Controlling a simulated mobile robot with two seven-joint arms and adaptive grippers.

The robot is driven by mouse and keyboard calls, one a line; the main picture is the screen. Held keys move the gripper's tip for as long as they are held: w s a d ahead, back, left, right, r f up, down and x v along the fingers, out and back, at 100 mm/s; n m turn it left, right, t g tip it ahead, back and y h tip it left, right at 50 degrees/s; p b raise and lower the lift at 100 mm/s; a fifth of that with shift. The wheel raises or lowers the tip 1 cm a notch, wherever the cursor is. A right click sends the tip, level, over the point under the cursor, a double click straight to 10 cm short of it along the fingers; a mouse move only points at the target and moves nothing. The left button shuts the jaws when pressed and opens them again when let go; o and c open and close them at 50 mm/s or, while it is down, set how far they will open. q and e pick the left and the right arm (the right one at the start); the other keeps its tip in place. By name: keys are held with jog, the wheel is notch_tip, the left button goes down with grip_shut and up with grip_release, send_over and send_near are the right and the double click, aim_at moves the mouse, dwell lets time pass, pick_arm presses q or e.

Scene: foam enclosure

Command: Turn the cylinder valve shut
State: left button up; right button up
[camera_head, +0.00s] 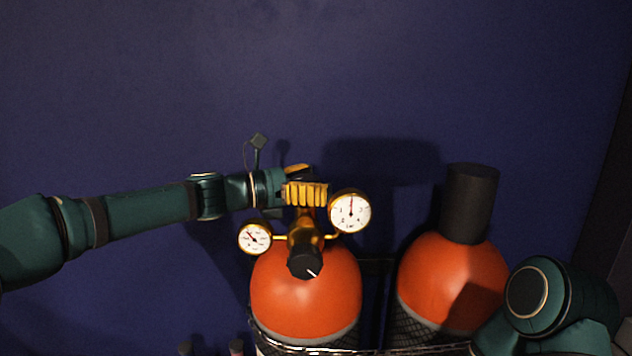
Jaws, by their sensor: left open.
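The near orange gas cylinder (305,300) stands upright below centre. A brass regulator (303,228) sits on top, with a large gauge (350,212) at right, a small gauge (255,238) at left and a black knob (305,262) with a white mark facing me. My left gripper (303,181) comes in from the left at the top of the cylinder and is open. Yellow ribbed parts show there, one in front and one behind. The cylinder valve is largely hidden among them, and I cannot tell whether the fingers touch it. My right gripper is out of view.
A second orange cylinder (450,280) with a tall black cap (469,203) stands to the right. A chain (370,351) runs across the front of both. My right arm is at the bottom right. A dark blue wall (330,70) is close behind; the space above is clear.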

pick_arm(q)
jog(key=c, duration=1.3)
jog(key=shift+s+d+m+g+p, duration=0.1)
jog(key=shift+m+g+p, duration=0.5)
jog(key=shift+g+p, duration=0.45)
jog(key=shift+s+m+g+h+p, duration=0.1)
jog(key=shift+m+g+h+p, duration=0.3)
jog(key=shift+m+g+p, duration=0.45)
jog(key=m+g, duration=0.1)
jog(key=g, duration=0.1)
jog(key=m+g, duration=0.1)
jog(key=g, duration=0.1)
jog(key=m+g, duration=0.1)
jog(key=shift+s+f+g+y, duration=0.2)
jog(key=shift+s+g+y, duration=0.1)
jog(key=shift+g, duration=0.1)
jog(key=shift+c, duration=0.2)
jog(key=shift+s+m+g+y, duration=0.2)
jog(key=shift+m+g+y, duration=0.4)
jog(key=shift+m+g, duration=0.65)
jog(key=shift+s+m+g+y, duration=0.2)
jog(key=shift+m+g+y, duration=0.55)
jog(key=shift+g, duration=0.8)
jog(key=shift+a+m+g+y, duration=0.25)
jog(key=shift+m+g, duration=0.2)
jog(key=shift+g, duration=0.05)
